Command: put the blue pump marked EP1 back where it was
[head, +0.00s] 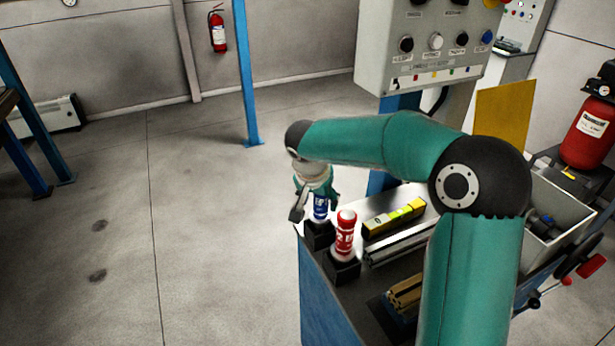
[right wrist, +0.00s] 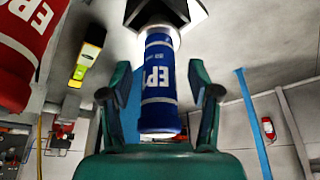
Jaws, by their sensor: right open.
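The blue pump (head: 320,208) stands upright with its lower end in a black square holder (head: 319,236) at the left corner of the bench top. In the right wrist view the blue pump (right wrist: 159,85) shows white EP lettering, the last mark partly cut off, and its end is at the black holder (right wrist: 166,14). My right gripper (head: 317,203) is open, with one finger on each side of the pump; the fingers (right wrist: 160,95) show gaps to it. My left gripper is not in view.
A red pump (head: 346,234) stands in another black holder (head: 342,268) close beside the blue one. A yellow level (head: 394,217) and metal rails lie to the right on the bench (head: 318,275). A grey control box (head: 428,45) stands behind. Open floor lies left.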

